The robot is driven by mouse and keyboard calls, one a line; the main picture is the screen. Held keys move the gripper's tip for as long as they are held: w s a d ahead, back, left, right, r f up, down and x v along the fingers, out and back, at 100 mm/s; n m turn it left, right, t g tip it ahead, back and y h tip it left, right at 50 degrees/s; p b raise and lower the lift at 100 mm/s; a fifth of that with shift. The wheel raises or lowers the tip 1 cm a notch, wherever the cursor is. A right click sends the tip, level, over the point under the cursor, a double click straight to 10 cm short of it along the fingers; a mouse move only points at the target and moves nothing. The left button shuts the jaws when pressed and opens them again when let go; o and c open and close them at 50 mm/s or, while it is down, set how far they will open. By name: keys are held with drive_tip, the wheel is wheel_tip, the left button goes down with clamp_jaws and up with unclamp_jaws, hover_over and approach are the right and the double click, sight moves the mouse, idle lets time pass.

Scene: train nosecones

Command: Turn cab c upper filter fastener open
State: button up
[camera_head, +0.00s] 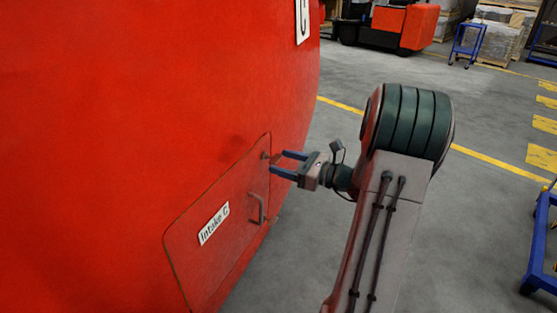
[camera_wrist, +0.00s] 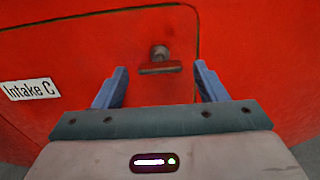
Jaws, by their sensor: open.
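The upper fastener (camera_wrist: 160,67) is a small grey T-shaped knob on the red intake panel (camera_head: 200,262), near the panel's upper right corner. Its crossbar lies level across the wrist view. In the head view the fastener (camera_head: 265,155) is a small dark spot. My gripper (camera_head: 276,162) is open and empty, facing the panel, with its blue fingers close to the fastener. In the wrist view the fingers (camera_wrist: 161,68) stand to the left and right of the crossbar, with a gap on each side. The remaining depth to the fastener is hard to tell.
A grey bar handle (camera_head: 259,208) sits lower on the panel, below my gripper. An "Intake C" label (camera_head: 214,223) is on the panel and shows in the wrist view (camera_wrist: 30,89). The red cab (camera_head: 130,100) fills the left. Grey floor (camera_head: 480,200) is open to the right.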

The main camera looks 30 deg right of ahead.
sight(276, 159)
drive_tip(key=shift+x, duration=1.15)
drive_tip(key=c, duration=1)
